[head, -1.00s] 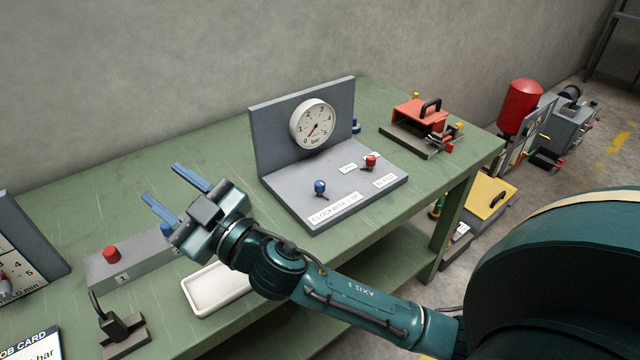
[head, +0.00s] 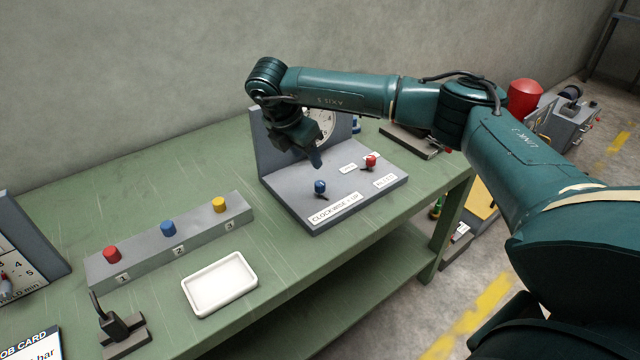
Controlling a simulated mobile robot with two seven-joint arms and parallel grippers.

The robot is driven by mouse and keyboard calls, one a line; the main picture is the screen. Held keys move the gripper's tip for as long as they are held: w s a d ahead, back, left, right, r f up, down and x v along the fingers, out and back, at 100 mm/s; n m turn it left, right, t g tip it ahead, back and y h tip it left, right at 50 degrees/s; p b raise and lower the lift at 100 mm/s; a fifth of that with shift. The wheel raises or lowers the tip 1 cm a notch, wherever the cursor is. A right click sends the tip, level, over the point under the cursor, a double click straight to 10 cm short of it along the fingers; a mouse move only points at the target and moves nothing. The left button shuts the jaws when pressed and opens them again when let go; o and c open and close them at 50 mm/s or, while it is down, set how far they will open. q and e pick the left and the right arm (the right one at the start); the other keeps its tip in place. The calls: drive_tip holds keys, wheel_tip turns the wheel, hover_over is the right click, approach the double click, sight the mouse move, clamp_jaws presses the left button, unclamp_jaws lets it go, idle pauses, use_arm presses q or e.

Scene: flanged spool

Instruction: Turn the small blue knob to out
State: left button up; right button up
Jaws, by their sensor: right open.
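A small blue knob (head: 320,187) stands on the flat base of the grey gauge panel (head: 352,203), behind the label "CLOCKWISE = UP". My right gripper (head: 315,160) points down just above and behind this knob, apart from it as far as I can see. It is open, with one finger showing clearly and the other hard to make out. A red knob (head: 370,162) stands to the right with small white labels by it. The round gauge (head: 326,124) is partly hidden by my right gripper. My left gripper is not in view.
A grey block with red (head: 111,254), blue (head: 168,228) and yellow (head: 219,205) buttons lies left on the green bench. A white tray (head: 220,284) is in front. Another blue part (head: 356,125) shows beside the panel's upright plate. My right arm covers the bench's far right.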

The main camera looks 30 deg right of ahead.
sight(320, 183)
drive_tip(key=p+x, duration=0.2)
drive_tip(key=x, duration=1)
drive_tip(key=shift+f, duration=0.4)
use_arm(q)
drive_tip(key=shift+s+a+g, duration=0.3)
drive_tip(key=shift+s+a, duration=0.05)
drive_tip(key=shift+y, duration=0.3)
use_arm(e)
drive_tip(key=shift+c, duration=0.5)
clamp_jaws()
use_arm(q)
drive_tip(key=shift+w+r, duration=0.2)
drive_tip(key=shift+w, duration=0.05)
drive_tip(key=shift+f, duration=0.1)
use_arm(e)
drive_tip(key=shift+n, duration=0.4)
